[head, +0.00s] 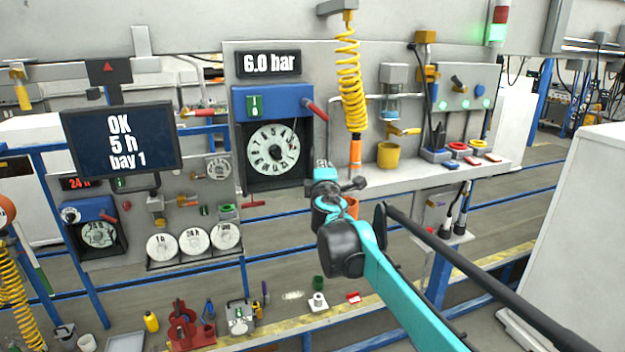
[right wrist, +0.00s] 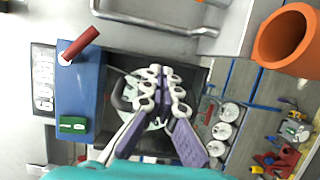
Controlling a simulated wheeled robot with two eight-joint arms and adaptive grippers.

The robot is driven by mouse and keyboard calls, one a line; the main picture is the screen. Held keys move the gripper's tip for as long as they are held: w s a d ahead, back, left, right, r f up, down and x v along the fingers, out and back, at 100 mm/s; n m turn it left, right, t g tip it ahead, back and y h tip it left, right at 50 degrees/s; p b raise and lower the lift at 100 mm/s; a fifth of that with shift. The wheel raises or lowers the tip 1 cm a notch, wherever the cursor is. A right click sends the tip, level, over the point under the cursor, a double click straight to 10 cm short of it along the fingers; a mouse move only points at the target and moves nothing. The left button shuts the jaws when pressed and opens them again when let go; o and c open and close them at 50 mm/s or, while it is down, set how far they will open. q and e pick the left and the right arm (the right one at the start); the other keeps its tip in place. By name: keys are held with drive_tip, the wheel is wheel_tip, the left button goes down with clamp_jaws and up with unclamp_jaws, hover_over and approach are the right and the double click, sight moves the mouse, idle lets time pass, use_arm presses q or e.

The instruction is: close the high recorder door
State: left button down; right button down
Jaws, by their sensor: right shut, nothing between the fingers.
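The high recorder (head: 272,147) is a dark box with a white round chart dial below the 6.0 bar sign. Its blue door (head: 270,101) sits above the dial, with a red handle (head: 315,109) jutting out at its right; the dial is uncovered. In the right wrist view, the blue door (right wrist: 82,95) and red handle (right wrist: 80,45) lie left of my fingers. My right gripper (head: 322,166) is beside the recorder's lower right corner in the head view. In the wrist view its purple-padded fingers (right wrist: 166,78) are together and empty, in front of the dial, partly hiding it. My left gripper is not in view.
A yellow coiled hose (head: 348,75) hangs right of the recorder. A shelf (head: 430,172) with a yellow cup (head: 390,155) runs to the right. A screen (head: 122,138) and a lower recorder (head: 98,232) are at left. An orange cup (right wrist: 286,38) is near my right gripper.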

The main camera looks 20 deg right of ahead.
drive_tip(key=x, duration=0.3)
drive_tip(key=shift+w+d, duration=0.1)
drive_tip(key=shift+d, duration=0.1)
drive_tip(key=shift+w, duration=0.2)
idle(1.2)
drive_tip(key=shift+s+f, duration=0.1)
